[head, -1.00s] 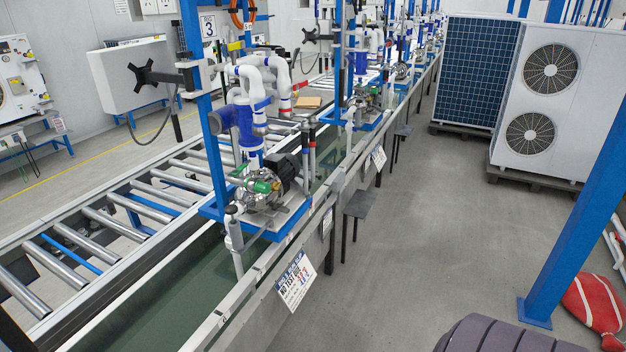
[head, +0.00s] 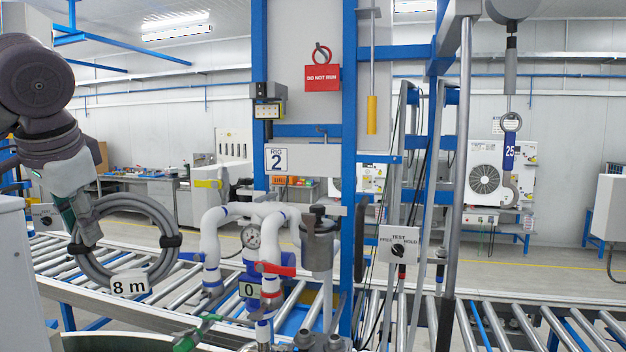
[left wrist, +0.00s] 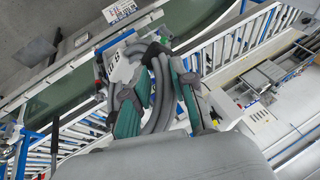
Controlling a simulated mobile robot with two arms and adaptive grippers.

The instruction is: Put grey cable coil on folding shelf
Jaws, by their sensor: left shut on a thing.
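The grey cable coil (head: 153,207) hangs as an upright ring at the left of the head view, with dark ties and a white "8 m" tag (head: 129,287). My left gripper (head: 86,232) is shut on the coil's left side and holds it in front of the roller conveyor. In the left wrist view the coil (left wrist: 160,92) passes between the teal-padded fingers of the gripper (left wrist: 158,82). I cannot make out the folding shelf in the current views. My right gripper is not in view.
Rig 2's white pipes (head: 211,245), gauge (head: 251,237) and red-handled valve (head: 275,269) stand just right of the coil. The blue frame (head: 349,150) rises behind them. A switch box (head: 398,246) is further right. The roller conveyor (head: 500,318) runs across the front.

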